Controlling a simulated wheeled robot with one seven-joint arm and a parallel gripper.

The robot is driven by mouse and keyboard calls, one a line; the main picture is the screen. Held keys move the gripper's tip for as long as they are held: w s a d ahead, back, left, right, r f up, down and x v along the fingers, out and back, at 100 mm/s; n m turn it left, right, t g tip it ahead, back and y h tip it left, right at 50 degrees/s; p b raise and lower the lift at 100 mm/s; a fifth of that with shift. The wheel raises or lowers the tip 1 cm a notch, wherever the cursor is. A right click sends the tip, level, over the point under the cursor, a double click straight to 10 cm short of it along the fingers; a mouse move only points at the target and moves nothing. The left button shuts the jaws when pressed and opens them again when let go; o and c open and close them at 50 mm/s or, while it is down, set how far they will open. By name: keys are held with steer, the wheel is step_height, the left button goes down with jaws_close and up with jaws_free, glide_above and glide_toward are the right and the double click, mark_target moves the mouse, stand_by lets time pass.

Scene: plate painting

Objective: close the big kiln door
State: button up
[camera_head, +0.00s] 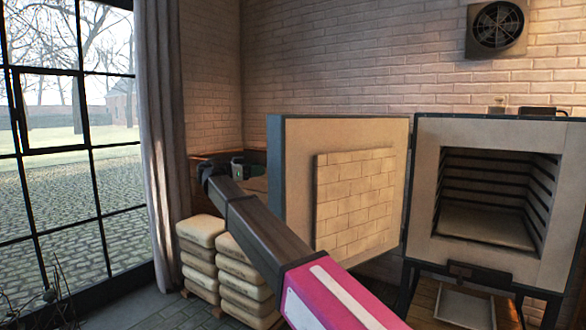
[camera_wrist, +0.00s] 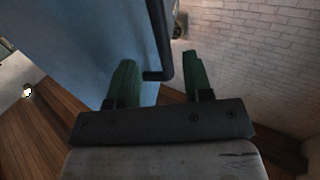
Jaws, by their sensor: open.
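The big kiln (camera_head: 426,170) stands at the right with its dark chamber open to view. Its door (camera_head: 290,180) is swung wide open to the left, and its brick-lined inner face shows. My arm reaches past the door's free edge, and my gripper (camera_head: 238,166) is small and partly hidden there. In the wrist view my gripper (camera_wrist: 159,60) is open, with two green fingers beside the door's blue-grey outer face (camera_wrist: 85,45). A dark bar handle (camera_wrist: 163,40) lies ahead, its bent lower end between the fingers in the picture. I cannot tell whether they touch it.
Stacked pale sacks (camera_head: 245,280) stand on the floor below my arm, left of the door. A curtain (camera_head: 165,130) and a large window (camera_head: 75,190) are at the left. A light tray (camera_head: 465,305) sits under the kiln. A fan (camera_head: 497,26) is on the brick wall.

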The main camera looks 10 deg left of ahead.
steer(key=x, duration=1)
steer(key=shift+d, duration=0.15)
steer(key=shift+w, duration=0.1)
jaws_close()
